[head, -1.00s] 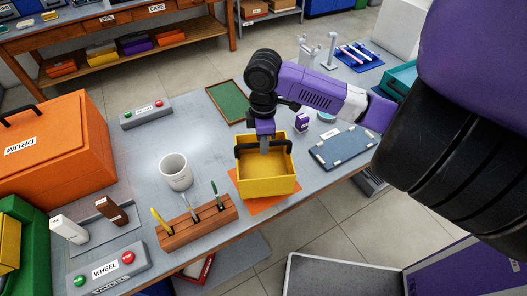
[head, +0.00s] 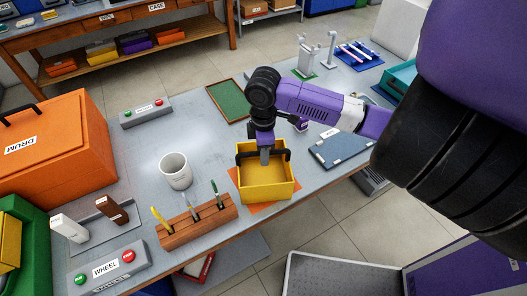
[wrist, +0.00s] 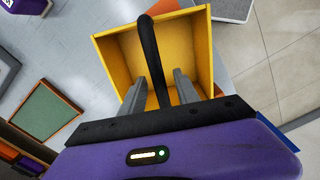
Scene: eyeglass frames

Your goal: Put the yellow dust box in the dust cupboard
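The yellow dust box (head: 268,190) is an open-topped box with a black arched handle (head: 247,150). It stands upright on an orange mat (head: 238,190) near the table's front edge. My gripper (head: 265,158) points down at the handle from above. In the wrist view my gripper (wrist: 166,78) has its two grey fingers apart, with the black handle (wrist: 154,55) running between them and a gap visible. The yellow box (wrist: 190,50) looks empty there. I cannot make out a cupboard labelled dust in either view.
A wooden tool holder (head: 197,222) and a white mug (head: 175,171) stand left of the box. A blue-grey tray (head: 340,148) lies to its right, a green mat (head: 228,100) behind. An orange DRUM case (head: 50,155) and a WHEEL button panel (head: 108,268) are at left.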

